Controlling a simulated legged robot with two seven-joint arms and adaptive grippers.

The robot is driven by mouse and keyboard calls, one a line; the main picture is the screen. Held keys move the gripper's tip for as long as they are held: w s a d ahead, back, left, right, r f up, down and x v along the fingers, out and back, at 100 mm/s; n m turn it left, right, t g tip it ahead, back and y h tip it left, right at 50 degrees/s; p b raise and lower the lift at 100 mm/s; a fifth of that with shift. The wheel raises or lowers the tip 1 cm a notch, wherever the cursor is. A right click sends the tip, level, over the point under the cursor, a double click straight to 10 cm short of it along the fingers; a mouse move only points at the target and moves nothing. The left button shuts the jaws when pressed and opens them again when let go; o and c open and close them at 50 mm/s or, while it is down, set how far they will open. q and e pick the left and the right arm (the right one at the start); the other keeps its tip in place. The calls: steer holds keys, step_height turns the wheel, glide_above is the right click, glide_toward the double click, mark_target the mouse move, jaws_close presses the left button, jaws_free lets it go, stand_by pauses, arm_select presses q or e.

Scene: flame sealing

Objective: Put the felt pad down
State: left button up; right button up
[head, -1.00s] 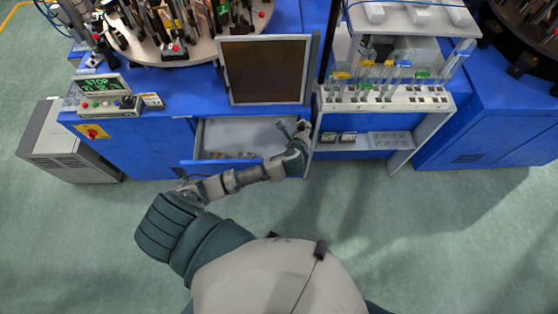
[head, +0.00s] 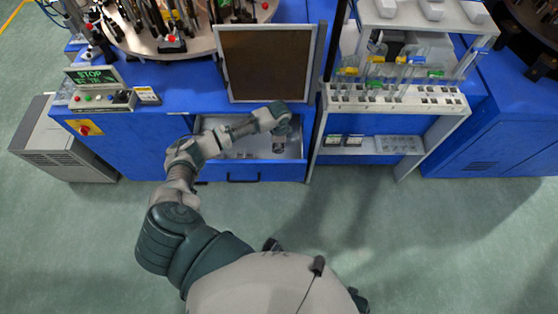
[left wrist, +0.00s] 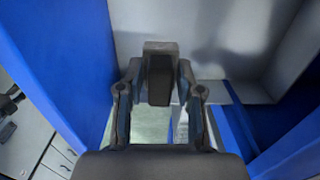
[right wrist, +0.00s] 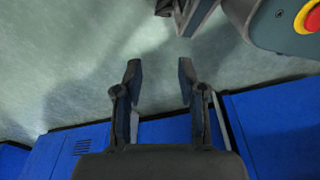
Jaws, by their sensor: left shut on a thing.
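My left gripper (left wrist: 160,95) is shut on a dark block-shaped pad (left wrist: 159,78), with a finger on each side of it in the left wrist view. I take this to be the felt pad. In the head view my left gripper (head: 279,142) is above the open drawer (head: 240,168), near its right side; the pad is hard to make out there. I cannot tell whether the pad touches the drawer. My right gripper (right wrist: 160,75) is open and empty in the right wrist view, with floor beyond its fingertips.
A dark framed panel (head: 266,63) stands behind the drawer. A rack with glass tubes (head: 395,98) stands to the right. A control box showing STOP (head: 97,90) sits at the left, and a round tool carousel (head: 180,45) is behind. The green floor (head: 420,240) in front is clear.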

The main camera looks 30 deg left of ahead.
arm_select(q)
steer(key=shift+a, duration=0.2)
arm_select(e)
steer(key=shift+a+r, duration=0.1)
steer(key=shift+a, duration=0.05)
arm_select(q)
steer(key=b, duration=0.1)
glide_above(278, 157)
steer(key=s, duration=0.1)
steer(key=f, duration=0.5)
steer(key=shift+d+f, duration=0.2)
steer(key=shift+d, duration=0.05)
step_height(278, 157, down, 3)
steer(key=shift+f+b, duration=0.1)
steer(key=shift+b, duration=0.4)
steer(key=shift+f+p, duration=0.3)
steer(key=shift+f, duration=0.2)
steer(key=o, duration=1)
arm_select(e)
steer(key=w+r, duration=0.2)
steer(key=r, duration=0.1)
steer(key=shift+w+a+r, duration=0.1)
steer(key=shift+a, duration=0.05)
arm_select(q)
steer(key=shift+f, duration=0.1)
